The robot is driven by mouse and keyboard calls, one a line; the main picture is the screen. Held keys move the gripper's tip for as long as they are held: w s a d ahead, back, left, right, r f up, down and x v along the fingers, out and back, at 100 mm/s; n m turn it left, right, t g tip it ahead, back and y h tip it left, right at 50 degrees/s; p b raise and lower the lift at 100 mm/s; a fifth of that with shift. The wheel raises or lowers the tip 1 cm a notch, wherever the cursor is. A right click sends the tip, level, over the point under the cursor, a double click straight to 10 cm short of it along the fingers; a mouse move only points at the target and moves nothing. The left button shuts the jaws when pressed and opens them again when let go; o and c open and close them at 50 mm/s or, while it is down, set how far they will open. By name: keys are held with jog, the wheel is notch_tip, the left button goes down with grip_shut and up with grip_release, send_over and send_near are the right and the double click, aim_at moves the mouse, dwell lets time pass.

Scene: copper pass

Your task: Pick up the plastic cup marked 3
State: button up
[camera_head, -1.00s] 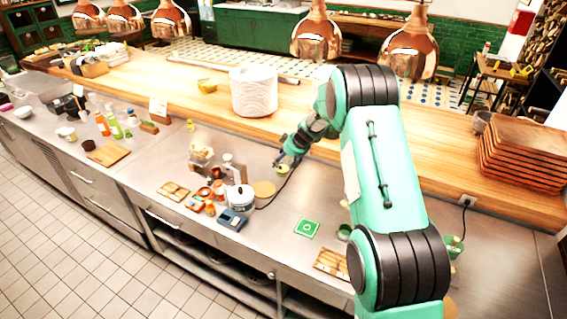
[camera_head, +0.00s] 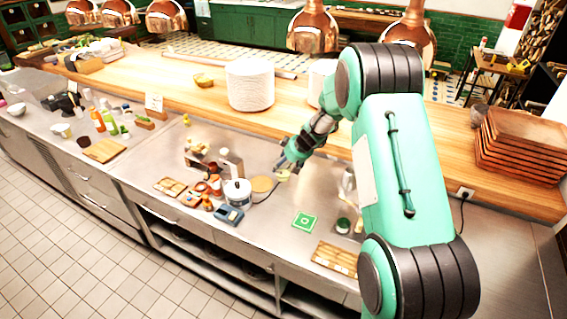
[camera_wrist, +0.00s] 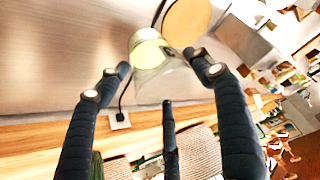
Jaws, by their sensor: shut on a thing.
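A translucent plastic cup (camera_wrist: 153,60) with a pale yellow-green bottom or content shows between my fingertips in the wrist view. A small dark mark is on its side, too small to read as a 3. My gripper (camera_head: 289,162) is shut on this cup. In the head view the cup (camera_head: 284,175) shows as a small pale green shape just below the fingers, over the steel counter. I cannot tell whether it touches the counter. In the wrist view the fingers of my gripper (camera_wrist: 158,72) are around the cup.
A round wooden board (camera_head: 262,184) lies close to the cup, with a white pot (camera_head: 237,192) and a blue device (camera_head: 229,215) beyond it. A green mat (camera_head: 304,221) lies on clear steel. A plate stack (camera_head: 250,85) stands on the wooden ledge behind.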

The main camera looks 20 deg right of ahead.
jog(key=s+b, duration=0.1)
jog(key=s, duration=0.6)
jog(key=shift+a+r, duration=0.35)
jog(key=shift+a, duration=0.05)
jog(key=shift+s, duration=0.15)
dwell(0.7)
jog(key=shift+d, duration=0.1)
